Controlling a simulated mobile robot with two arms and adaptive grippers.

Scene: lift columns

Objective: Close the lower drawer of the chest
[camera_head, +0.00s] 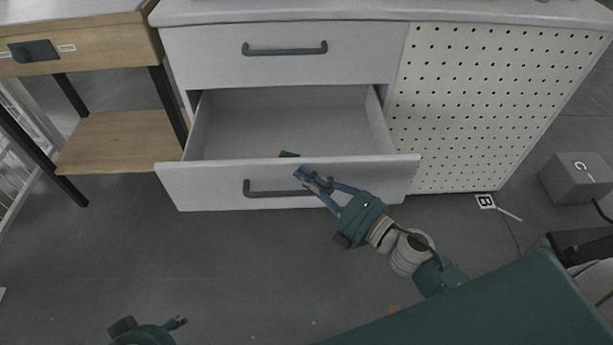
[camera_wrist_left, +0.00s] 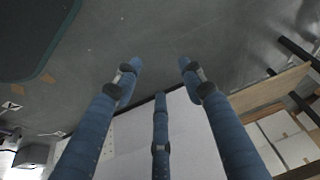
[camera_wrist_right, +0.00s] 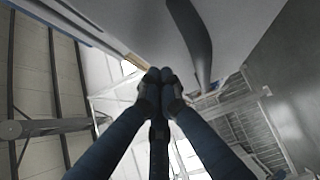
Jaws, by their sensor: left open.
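The grey chest has its lower drawer (camera_head: 215,188) pulled out, with the inside showing. Its dark bar handle (camera_head: 255,192) is on the drawer front and also shows in the right wrist view (camera_wrist_right: 194,38). My right gripper (camera_head: 304,176) is over the right half of the drawer front, near the handle. Its fingers meet at the tips in the right wrist view (camera_wrist_right: 160,77), and I see nothing between them. My left gripper (camera_head: 180,323) is low at the left, well away from the drawer. Its fingers are spread and empty in the left wrist view (camera_wrist_left: 160,75).
The upper drawer (camera_head: 285,70) is shut. A wooden table (camera_head: 100,60) stands at left, a perforated panel (camera_head: 490,110) at right, and a grey box (camera_head: 578,180) beyond. The floor before the drawer is mostly clear.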

